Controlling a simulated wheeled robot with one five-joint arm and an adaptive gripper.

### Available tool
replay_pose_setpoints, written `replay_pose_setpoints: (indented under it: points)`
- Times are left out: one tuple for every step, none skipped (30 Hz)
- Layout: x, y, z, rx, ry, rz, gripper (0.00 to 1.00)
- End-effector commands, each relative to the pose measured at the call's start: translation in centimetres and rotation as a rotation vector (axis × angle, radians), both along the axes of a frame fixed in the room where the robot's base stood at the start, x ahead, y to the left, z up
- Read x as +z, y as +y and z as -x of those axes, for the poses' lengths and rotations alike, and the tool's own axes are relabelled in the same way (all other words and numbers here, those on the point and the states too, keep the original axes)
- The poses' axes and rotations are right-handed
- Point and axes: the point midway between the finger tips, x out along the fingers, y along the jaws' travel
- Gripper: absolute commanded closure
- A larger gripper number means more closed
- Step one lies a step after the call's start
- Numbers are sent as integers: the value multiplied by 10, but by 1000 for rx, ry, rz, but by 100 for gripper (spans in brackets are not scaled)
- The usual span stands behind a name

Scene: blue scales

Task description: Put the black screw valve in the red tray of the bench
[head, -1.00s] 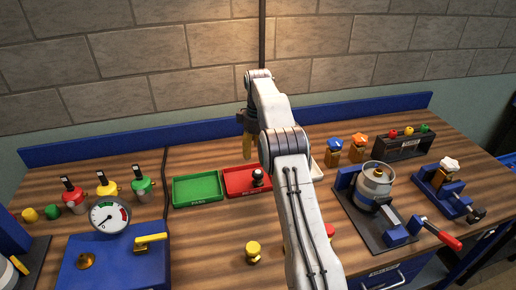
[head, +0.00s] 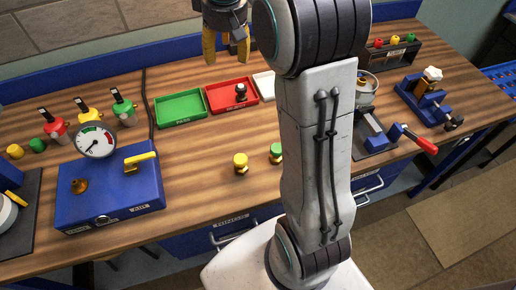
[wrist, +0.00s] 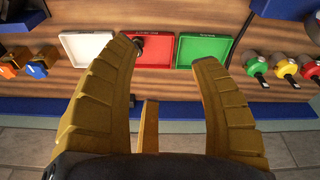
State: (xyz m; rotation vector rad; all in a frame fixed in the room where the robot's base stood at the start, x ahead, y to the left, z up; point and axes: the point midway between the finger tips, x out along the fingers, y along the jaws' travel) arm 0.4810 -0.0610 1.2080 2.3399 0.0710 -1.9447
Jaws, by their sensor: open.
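The black screw valve (head: 241,92) stands in the red tray (head: 218,104), toward its right side. In the wrist view the black valve (wrist: 138,42) shows at the left side of the red tray (wrist: 158,52), partly behind a finger. My gripper (head: 226,58) is open and empty, with its yellow fingers pointing down, above and behind the trays in the head view. In the wrist view its fingers (wrist: 165,65) are spread wide and touch nothing that I can see.
A green tray (head: 180,107) and a white tray (head: 264,86) flank the red one. Yellow-topped (head: 240,163) and green-topped (head: 276,153) valves stand on the open wood in front. A blue gauge box (head: 110,195) is at left. Vises stand at right, partly behind my arm.

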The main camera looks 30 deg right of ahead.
Motion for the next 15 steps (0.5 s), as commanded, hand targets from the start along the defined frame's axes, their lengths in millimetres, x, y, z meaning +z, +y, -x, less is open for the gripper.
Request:
replay_pose_setpoints:
  points:
    - [6, 7, 17, -4, -15, 0, 42]
    - [8, 10, 26, -7, -23, -2, 42]
    - [10, 15, 38, -13, -33, -3, 42]
    - [11, 18, 47, -15, -43, -4, 42]
    - [11, 21, 56, -19, -51, -5, 42]
    - [11, 25, 69, -25, -61, -7, 42]
    - [11, 28, 79, -28, -70, -9, 42]
    - [11, 31, 88, -32, -78, -10, 42]
    - [9, 34, 101, -37, -88, -13, 42]
    - [8, 37, 111, -39, -96, -15, 42]
    - [6, 39, 120, -43, -104, -16, 42]
    - [3, 42, 133, -48, -115, -19, 42]
    - [0, 44, 142, -52, -122, -22, 42]
    - [-3, 46, 151, -54, -129, -24, 42]
    - [-7, 49, 163, -59, -139, -27, 42]
